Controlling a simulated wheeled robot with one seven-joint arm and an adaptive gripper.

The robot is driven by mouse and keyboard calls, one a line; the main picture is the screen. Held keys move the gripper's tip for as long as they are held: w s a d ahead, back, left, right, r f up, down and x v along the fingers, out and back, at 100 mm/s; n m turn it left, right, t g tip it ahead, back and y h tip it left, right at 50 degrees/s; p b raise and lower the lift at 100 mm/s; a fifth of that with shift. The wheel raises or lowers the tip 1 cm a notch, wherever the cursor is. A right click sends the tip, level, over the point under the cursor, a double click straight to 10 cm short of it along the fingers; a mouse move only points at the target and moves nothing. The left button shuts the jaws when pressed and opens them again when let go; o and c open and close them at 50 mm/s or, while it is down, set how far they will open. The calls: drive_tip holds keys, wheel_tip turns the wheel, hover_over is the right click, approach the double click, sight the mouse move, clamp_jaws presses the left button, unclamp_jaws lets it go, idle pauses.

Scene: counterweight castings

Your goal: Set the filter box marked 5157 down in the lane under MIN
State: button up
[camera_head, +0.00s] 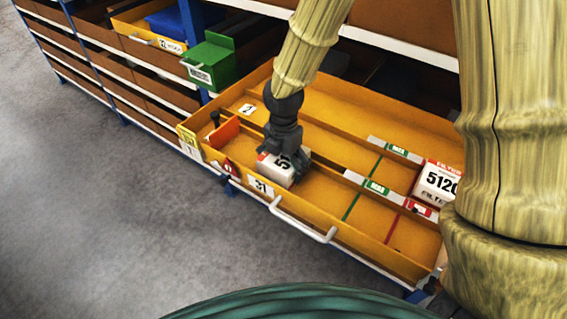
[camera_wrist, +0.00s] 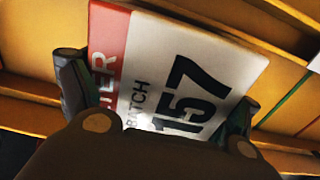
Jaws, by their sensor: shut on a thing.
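My gripper (camera_head: 284,150) is shut on a white filter box (camera_head: 280,172) with a red end band, over the near lane of the yellow drawer (camera_head: 330,222). In the wrist view my gripper (camera_wrist: 160,95) has one finger on each side of the filter box (camera_wrist: 185,75), whose label reads BATCH and "157"; the leading digit is hidden. I cannot tell whether the box touches the drawer floor. A green label, too small to read surely, sits on the lane divider (camera_head: 376,188), with a green line below it. A red label (camera_head: 419,208) is farther right.
A filter box marked 5120 (camera_head: 438,182) stands in the far lane at right, partly behind my arm. An orange piece (camera_head: 224,133) stands at the drawer's left end. The near lane is clear right of the held box. A green bin (camera_head: 210,62) is behind left.

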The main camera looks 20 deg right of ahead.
drive_tip(key=o, duration=0.9)
drive_tip(key=shift+o, duration=0.2)
drive_tip(key=shift+r, duration=0.1)
drive_tip(key=shift+r+b, duration=1.05)
drive_tip(key=shift+r, duration=4.95)
